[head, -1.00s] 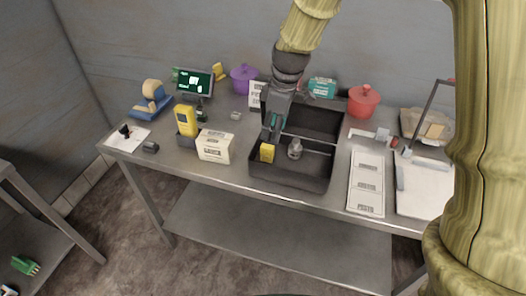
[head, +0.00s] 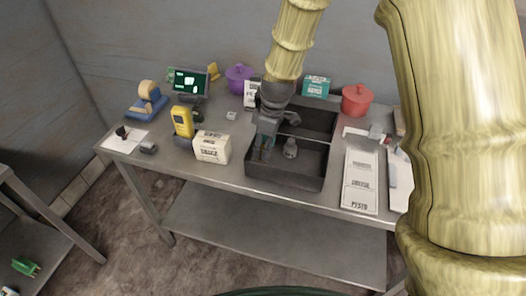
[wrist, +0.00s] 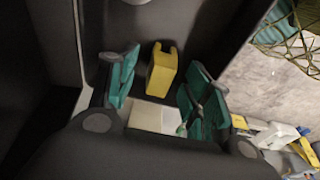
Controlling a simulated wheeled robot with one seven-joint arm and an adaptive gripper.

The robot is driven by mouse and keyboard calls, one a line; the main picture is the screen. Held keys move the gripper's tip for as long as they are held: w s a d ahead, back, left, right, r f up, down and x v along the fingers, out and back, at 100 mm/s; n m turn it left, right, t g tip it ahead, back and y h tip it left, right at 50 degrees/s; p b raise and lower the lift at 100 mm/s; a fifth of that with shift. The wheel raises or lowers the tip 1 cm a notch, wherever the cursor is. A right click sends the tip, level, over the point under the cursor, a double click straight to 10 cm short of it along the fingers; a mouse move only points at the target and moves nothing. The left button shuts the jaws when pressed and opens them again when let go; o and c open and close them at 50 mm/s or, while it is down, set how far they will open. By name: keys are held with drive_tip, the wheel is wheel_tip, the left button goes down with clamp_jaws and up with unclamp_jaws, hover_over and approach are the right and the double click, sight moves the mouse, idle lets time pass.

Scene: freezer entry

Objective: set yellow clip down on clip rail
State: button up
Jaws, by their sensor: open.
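The yellow clip (wrist: 163,75) stands inside the dark bin (head: 262,184), between my gripper's teal fingers in the wrist view, with a gap on both sides. In the head view the gripper and wrist hide it. My gripper (head: 264,154) is open and reaches down into the bin's front left part; its spread fingers also show in the wrist view (wrist: 160,60). A thin pale bar (head: 308,139) crosses the bin; I cannot tell for sure whether it is the clip rail. A pale bar (wrist: 79,40) also runs along the left in the wrist view.
A white carton (head: 212,147) and yellow handheld device (head: 182,122) stand to the left. A labelled white sheet (head: 361,181) lies to the right, and a red pot (head: 357,100) stands behind.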

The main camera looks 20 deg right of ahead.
drive_tip(key=shift+a+f+p, duration=0.2)
drive_tip(key=shift+f+p, duration=0.2)
drive_tip(key=shift+f, duration=1.1)
drive_tip(key=c, duration=0.9)
